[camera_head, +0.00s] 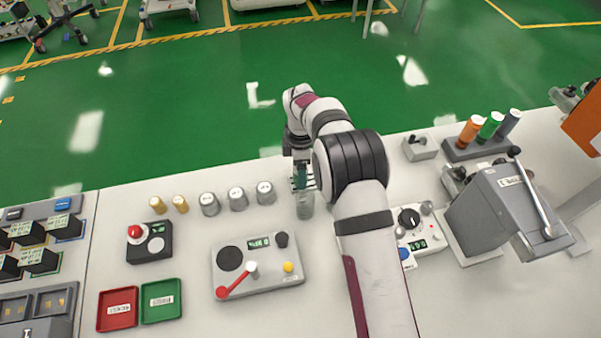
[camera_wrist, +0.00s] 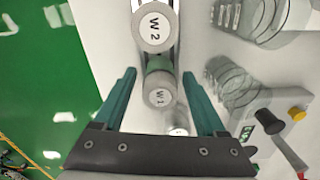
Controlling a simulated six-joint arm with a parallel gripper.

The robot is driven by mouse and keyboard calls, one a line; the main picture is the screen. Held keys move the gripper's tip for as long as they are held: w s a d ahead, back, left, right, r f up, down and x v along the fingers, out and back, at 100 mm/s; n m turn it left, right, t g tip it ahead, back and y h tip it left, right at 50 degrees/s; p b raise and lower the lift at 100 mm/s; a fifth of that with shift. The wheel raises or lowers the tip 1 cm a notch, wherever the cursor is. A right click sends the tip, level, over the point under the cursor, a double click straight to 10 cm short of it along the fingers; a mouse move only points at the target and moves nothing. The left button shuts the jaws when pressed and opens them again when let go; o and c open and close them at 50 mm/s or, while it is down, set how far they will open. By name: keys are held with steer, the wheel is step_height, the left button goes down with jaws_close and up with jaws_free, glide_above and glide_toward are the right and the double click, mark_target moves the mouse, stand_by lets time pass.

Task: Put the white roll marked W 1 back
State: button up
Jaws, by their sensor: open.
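My gripper (camera_head: 302,182) is open, pointing down at the white table, to the right of a row of grey cylinders (camera_head: 237,198). In the wrist view, the gripper (camera_wrist: 168,84) has its two teal fingers apart. A grey-white roll marked W 1 (camera_wrist: 159,98) appears between them, with a visible gap on both sides. A larger-looking roll marked W 2 (camera_wrist: 153,28) is above it in the picture, beyond the fingertips. A grey, see-through-looking cylinder (camera_head: 305,208) is directly below the fingers in the head view; its label is not readable there.
Two gold cylinders (camera_head: 169,205) stand left of the grey row. A control box (camera_head: 258,268) with a red lever is in front. Red (camera_head: 118,309) and green (camera_head: 161,301) trays lie at front left. A grey lever machine (camera_head: 505,210) and a rack of coloured cylinders (camera_head: 478,146) stand right.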

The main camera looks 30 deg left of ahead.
step_height(320, 180, up, 11)
steer(key=shift+f, duration=0.1)
steer(key=s+d+r+m, duration=0.3)
steer(key=d+r+m, duration=0.35)
steer(key=d, duration=0.35)
steer(key=s+d+r+m, duration=0.2)
steer(key=d+r+m, duration=0.3)
steer(key=d+m, duration=0.45)
steer(key=s+d+f+m+y, duration=0.1)
steer(key=s+d+m, duration=0.5)
steer(key=s, duration=0.4)
steer(key=s+d+f+m, duration=0.2)
steer(key=s+d+m, duration=0.5)
steer(key=s, duration=0.3)
steer(key=shift+m+y, duration=0.4)
steer(key=shift+m, duration=0.5)
